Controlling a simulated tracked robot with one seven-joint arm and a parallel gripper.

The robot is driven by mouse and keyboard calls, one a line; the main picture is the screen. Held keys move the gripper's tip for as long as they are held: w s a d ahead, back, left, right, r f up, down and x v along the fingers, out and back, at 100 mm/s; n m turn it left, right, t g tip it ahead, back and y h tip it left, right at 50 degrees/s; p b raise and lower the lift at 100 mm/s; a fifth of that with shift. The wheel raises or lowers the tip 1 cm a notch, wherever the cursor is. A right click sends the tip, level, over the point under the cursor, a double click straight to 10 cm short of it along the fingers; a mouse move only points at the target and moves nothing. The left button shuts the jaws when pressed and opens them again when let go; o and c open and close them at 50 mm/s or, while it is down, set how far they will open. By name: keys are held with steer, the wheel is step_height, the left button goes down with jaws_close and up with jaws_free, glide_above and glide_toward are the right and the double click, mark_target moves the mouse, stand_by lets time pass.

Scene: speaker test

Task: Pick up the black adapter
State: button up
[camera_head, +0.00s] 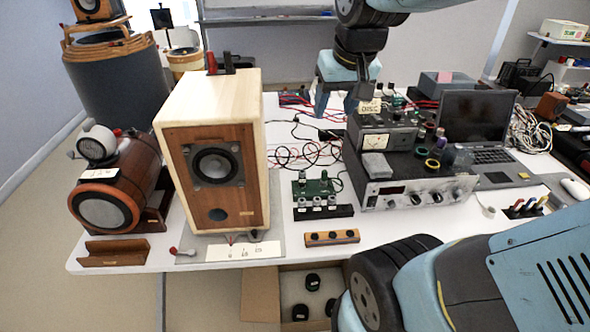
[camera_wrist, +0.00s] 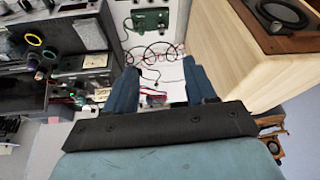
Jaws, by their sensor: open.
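My gripper (camera_head: 340,106) is above the back of the white table, between the wooden speaker and the black equipment stack. Its two blue fingers are apart with nothing held between them; they also show in the wrist view (camera_wrist: 160,80). A small dark block (camera_head: 330,134) lies on the table among black and red cables, below and in front of my gripper. It may be the black adapter, but it is too small to tell. In the wrist view, dark cables (camera_wrist: 150,56) lie on the white tabletop beyond the fingertips, and I cannot single out the adapter there.
A tall wooden speaker (camera_head: 215,150) stands to the left. The equipment stack (camera_head: 418,192) and a laptop (camera_head: 476,118) stand to the right. A green circuit board (camera_head: 313,186) lies between speaker and stack. Bare tabletop (camera_head: 287,112) shows behind the speaker's right side.

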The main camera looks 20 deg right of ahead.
steer(key=w+f+m+g, duration=0.1)
steer(key=w+f+g, duration=0.1)
steer(key=w+f, duration=0.75)
steer(key=g, duration=0.2)
glide_above(302, 175)
step_height(302, 175, down, 11)
steer(key=shift+m, duration=0.4)
steer(key=f, duration=0.5)
steer(key=w+f, duration=0.1)
steer(key=f, duration=0.2)
steer(key=shift+d+f, duration=0.3)
steer(key=shift+d, duration=0.1)
steer(key=shift+w+a+f, duration=0.1)
steer(key=shift+a+f, duration=0.05)
steer(key=shift+f, duration=2.4)
steer(key=shift+c, duration=0.4)
jaws_close()
